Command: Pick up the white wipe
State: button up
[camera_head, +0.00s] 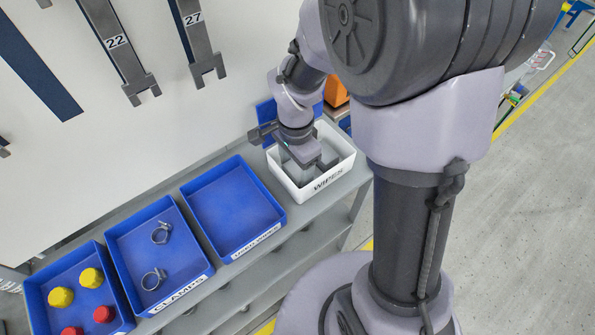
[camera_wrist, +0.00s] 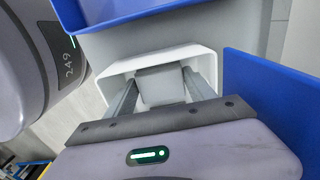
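The white wipe (camera_wrist: 162,84) lies in a white bin labelled WIPES (camera_head: 338,172). In the wrist view the wipe shows as a pale block between my two fingers, inside the white bin walls (camera_wrist: 150,57). My gripper (camera_wrist: 160,92) points down into the bin with its fingers wide apart, one on each side of the wipe. I cannot tell whether the fingertips touch it. In the head view my gripper (camera_head: 306,158) reaches into the bin and hides much of its inside.
Left of the white bin stand an empty blue tray (camera_head: 232,205), a blue CLAMPS tray (camera_head: 138,252) with two clamps, and a blue tray (camera_head: 40,287) with yellow and red caps. A blue panel (camera_head: 266,112) and an orange thing (camera_head: 336,92) are behind the bin.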

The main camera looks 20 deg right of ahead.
jog(key=c, duration=0.5)
notch_tip(320, 180, up, 28)
jog(key=p, duration=1)
